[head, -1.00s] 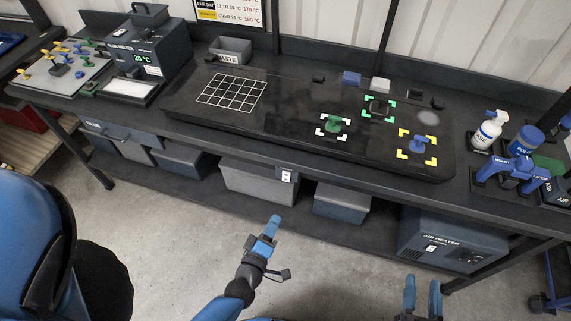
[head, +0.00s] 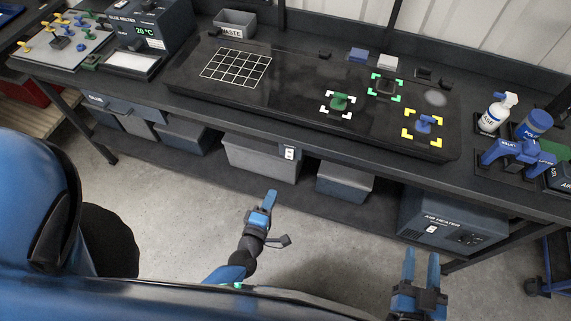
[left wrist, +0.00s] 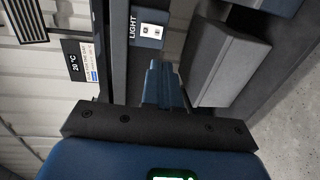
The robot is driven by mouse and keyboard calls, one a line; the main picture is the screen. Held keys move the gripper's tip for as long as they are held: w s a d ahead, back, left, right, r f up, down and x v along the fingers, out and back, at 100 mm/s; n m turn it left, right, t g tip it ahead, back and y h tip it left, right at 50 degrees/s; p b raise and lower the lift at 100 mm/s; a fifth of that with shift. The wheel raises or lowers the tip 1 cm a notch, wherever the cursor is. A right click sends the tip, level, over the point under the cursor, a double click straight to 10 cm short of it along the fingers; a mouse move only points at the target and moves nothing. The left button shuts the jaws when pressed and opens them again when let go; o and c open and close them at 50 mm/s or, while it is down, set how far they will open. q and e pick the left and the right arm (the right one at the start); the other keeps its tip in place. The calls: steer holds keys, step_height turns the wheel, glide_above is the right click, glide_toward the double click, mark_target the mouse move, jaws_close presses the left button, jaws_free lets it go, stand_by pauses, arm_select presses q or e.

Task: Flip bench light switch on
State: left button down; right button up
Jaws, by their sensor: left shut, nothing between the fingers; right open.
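The bench light switch (head: 290,153) is a small white plate on the front edge of the bench. In the left wrist view the switch (left wrist: 151,31) sits on a panel marked LIGHT, just beyond the fingertips. My left gripper (head: 269,199) is shut and empty, apart from the switch and below it in the head view. Its shut fingers (left wrist: 160,75) point towards the switch in the left wrist view. My right gripper (head: 421,262) is open and empty at the lower right. I cannot tell the rocker's position.
The dark bench (head: 200,115) holds a grid mat, coloured corner marks and bottles. Grey bins (head: 262,158) and an air heater (head: 447,222) stand on the shelf below. The floor in front of the bench is clear.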

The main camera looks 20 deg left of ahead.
mark_target(289, 154)
arm_select(q)
steer(key=w+f, duration=0.1)
steer(key=w, duration=1.2)
steer(key=shift+w+d+f+b, duration=0.2)
steer(key=shift+w+f+b, duration=0.1)
steer(key=shift+f, duration=0.05)
steer(key=shift+w, duration=0.15)
steer(key=shift+f, duration=0.15)
